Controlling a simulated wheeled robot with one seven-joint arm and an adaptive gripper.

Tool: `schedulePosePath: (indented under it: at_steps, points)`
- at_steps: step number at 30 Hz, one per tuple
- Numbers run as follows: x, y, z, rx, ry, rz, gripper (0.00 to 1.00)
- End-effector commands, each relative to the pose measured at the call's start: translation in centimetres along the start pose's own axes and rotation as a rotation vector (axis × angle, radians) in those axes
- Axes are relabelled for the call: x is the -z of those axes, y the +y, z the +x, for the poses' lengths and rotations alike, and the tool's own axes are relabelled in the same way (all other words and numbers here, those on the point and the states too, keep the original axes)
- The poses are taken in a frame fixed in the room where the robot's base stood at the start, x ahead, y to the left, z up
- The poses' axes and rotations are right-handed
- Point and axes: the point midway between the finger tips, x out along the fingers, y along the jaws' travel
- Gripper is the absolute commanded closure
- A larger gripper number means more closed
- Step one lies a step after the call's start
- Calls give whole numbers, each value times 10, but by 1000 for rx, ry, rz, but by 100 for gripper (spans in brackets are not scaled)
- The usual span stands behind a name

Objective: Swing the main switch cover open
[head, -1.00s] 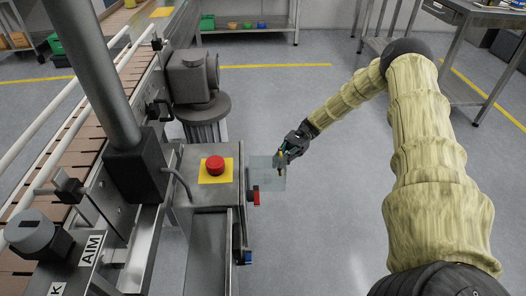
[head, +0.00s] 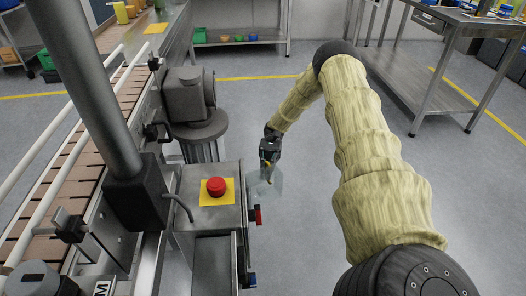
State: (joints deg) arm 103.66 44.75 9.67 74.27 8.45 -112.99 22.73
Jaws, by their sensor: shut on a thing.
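The main switch cover (head: 277,188) is a clear, thin panel at the right side of the steel control box (head: 225,217). It stands out from the box at an angle, and its hinge edge is hard to make out. My gripper (head: 267,179) is shut on the cover's edge and hides part of it. The red main switch (head: 257,215) sits on the box's right side, just below the cover in the picture, and is uncovered from this view.
A red emergency button (head: 216,186) on a yellow plate tops the box. A blue knob (head: 252,280) sits lower on its side. A conveyor (head: 62,190) runs at left. Floor right of the box is clear. A steel table (head: 462,40) stands at back right.

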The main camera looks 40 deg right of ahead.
Motion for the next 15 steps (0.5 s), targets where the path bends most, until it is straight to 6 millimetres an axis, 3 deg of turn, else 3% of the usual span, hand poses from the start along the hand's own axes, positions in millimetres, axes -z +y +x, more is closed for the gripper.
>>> schedulePosePath:
  at_steps: [7, 8, 11, 15]
  points:
    - [2, 0, 1, -1, -1, 4, 100]
    - [2, 0, 1, -1, -1, 4, 87]
    - [1, 0, 1, -1, -1, 3, 70]
    - [1, 0, 1, -1, -1, 2, 70]
